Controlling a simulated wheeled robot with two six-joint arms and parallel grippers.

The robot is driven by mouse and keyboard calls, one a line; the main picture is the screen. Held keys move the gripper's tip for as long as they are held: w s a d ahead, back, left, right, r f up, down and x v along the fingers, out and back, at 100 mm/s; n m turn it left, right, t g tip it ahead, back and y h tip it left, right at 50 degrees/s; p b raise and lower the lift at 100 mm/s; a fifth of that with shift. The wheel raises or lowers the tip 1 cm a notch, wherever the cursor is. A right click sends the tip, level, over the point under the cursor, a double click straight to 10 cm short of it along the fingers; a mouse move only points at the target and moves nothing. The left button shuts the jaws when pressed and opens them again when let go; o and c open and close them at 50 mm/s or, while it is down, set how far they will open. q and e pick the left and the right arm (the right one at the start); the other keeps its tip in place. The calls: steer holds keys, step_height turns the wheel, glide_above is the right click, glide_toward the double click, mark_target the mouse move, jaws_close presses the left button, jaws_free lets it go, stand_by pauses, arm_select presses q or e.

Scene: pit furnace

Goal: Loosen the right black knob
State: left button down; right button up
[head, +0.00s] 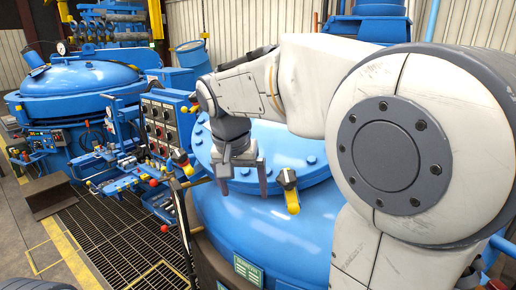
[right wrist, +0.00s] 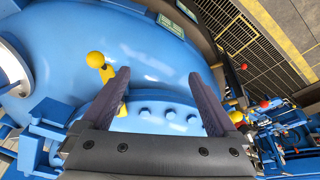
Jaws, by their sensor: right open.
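The right black knob (head: 287,177) sits on the furnace lid's rim, with a yellow handle (head: 293,204) hanging below it. My right gripper (head: 243,184) points down just left of this knob in the head view, open and empty, apart from it. In the right wrist view, the open right gripper (right wrist: 158,76) has the yellow handle (right wrist: 96,60) beside and partly behind its left finger; the knob itself is mostly hidden there. A second black knob (head: 179,156) with a yellow handle is on the rim farther left. My left gripper is not in view.
The blue furnace lid (head: 307,155) with several bolts lies under my right arm. A control panel (head: 166,122) stands left of it. Another blue furnace (head: 80,78) is at the back left. Dark floor grating (head: 110,235) lies left of the near furnace.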

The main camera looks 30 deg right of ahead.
mark_target(287, 174)
steer(key=d+r+m+h+p, duration=0.1)
steer(key=d+r+m+p, duration=0.1)
steer(key=d+r+m, duration=0.45)
arm_select(q)
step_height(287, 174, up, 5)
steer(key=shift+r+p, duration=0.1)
steer(key=shift+p, duration=0.7)
arm_select(e)
steer(key=shift+n, duration=0.85)
steer(key=d+f, duration=0.2)
steer(key=f, duration=0.1)
steer(key=w+d+f, duration=0.1)
steer(key=d+f, duration=0.3)
steer(key=f, duration=0.1)
steer(key=shift+w+d+f, duration=0.3)
steer(key=shift+d, duration=0.1)
steer(key=c, duration=1.4)
